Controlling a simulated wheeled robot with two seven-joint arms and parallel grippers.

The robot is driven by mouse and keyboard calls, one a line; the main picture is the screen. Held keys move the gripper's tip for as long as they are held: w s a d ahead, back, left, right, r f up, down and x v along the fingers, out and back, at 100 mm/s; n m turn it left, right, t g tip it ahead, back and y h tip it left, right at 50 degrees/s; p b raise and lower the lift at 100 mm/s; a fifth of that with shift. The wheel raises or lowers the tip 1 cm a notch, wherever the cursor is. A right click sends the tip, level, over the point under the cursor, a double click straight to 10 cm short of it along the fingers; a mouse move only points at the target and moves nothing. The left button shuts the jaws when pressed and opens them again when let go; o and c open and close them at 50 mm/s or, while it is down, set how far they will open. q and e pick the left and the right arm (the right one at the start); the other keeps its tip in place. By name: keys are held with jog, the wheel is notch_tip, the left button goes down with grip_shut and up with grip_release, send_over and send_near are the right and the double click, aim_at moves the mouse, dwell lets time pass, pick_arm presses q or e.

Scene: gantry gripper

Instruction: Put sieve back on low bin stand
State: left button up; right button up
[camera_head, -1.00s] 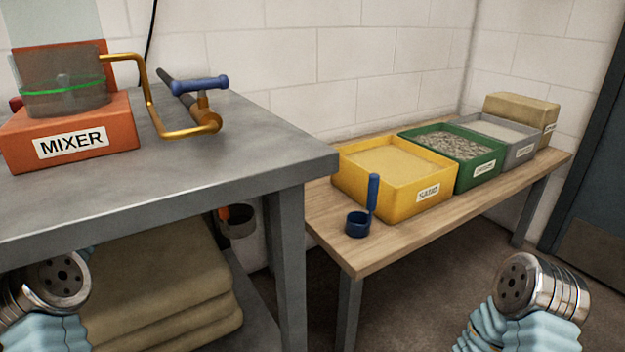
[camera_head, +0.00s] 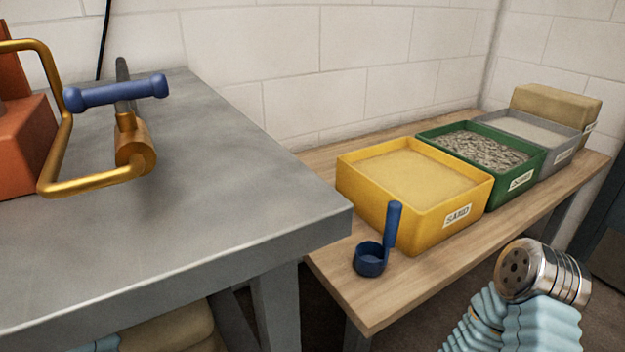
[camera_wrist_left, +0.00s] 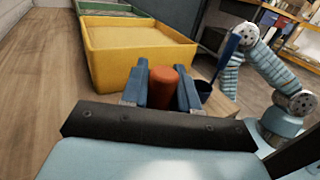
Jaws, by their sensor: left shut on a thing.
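In the left wrist view my left gripper (camera_wrist_left: 160,92) is shut on an orange-red cylindrical handle (camera_wrist_left: 162,84). I take this for the sieve's handle; the rest of the sieve is hidden. The handle is in front of the yellow sand bin (camera_wrist_left: 135,45). The low bin stand (camera_head: 400,285) is the wooden bench at right in the head view, carrying the yellow sand bin (camera_head: 385,200). Left gripper and sieve do not show in the head view. My right arm (camera_head: 545,272) shows at lower right; its gripper is out of view.
A blue scoop (camera_head: 372,258) stands on the bench's near end by the yellow bin. Green (camera_head: 500,180) and grey (camera_head: 540,135) bins and a tan block (camera_head: 560,108) stand beyond. The grey table (camera_head: 230,220), with a brass crank (camera_head: 135,155), blocks the left.

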pick_arm(q)
jog(key=d+f+b, duration=0.1)
jog(key=d, duration=0.5)
jog(key=shift+w+f, duration=0.15)
jog(key=shift+f, duration=0.05)
jog(key=o, duration=0.9)
jog(key=shift+f, duration=0.1)
jog(key=shift+o, duration=0.2)
jog(key=a+p, duration=0.1)
jog(key=a, duration=1.1)
jog(key=shift+s, duration=0.45)
